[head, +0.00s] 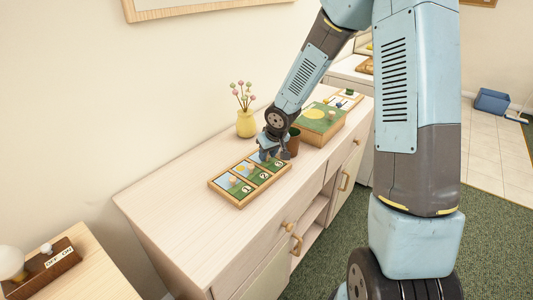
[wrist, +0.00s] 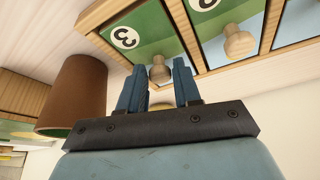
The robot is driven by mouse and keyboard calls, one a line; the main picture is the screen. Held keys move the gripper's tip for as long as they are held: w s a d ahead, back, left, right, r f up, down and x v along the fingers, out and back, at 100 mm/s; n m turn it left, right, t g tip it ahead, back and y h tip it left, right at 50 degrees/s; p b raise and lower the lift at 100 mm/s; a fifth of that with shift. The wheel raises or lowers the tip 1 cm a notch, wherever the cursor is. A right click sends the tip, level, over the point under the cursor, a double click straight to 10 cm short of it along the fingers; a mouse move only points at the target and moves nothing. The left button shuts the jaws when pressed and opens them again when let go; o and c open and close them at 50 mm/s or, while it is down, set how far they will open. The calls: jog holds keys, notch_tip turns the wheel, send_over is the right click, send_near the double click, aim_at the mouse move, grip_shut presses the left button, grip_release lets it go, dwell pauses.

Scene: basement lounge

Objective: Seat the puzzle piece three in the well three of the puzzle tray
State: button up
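The puzzle tray (head: 236,203) is a wooden frame on the light sideboard. Its wells hold green and blue picture pieces with round wooden knobs. In the wrist view, puzzle piece three (wrist: 147,36), marked with a white 3, lies in the end well beside the tray's rim (wrist: 103,14). My gripper (wrist: 160,75) is at its knob, with one blue finger on each side and no clear gap. I cannot tell if the piece lies fully flush.
A brown cup (wrist: 78,90) stands close beside the gripper; it also shows in the head view (head: 294,141). A yellow vase (head: 246,124) with flowers stands behind. A green-topped box (head: 325,121) is farther right. The sideboard (head: 175,205) is clear left of the tray.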

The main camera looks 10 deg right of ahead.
jog(key=o, duration=0.3)
jog(key=shift+r, duration=0.1)
jog(key=v, duration=1.2)
dwell(0.5)
jog(key=shift+s, duration=0.1)
jog(key=s+d+r+m, duration=0.1)
jog(key=s+d+r, duration=0.3)
jog(key=s+r, duration=0.2)
jog(key=s+d+r+m+t+h, duration=0.1)
jog(key=s+d+r+m, duration=0.1)
jog(key=s+r, duration=0.4)
jog(key=s+d+r+m, duration=0.1)
jog(key=s+d+r, duration=0.4)
jog(key=s, duration=0.9)
jog(key=shift+s+d+r+m+t+h, duration=0.3)
jog(key=shift+r+m+h, duration=0.1)
jog(key=shift+r, duration=0.1)
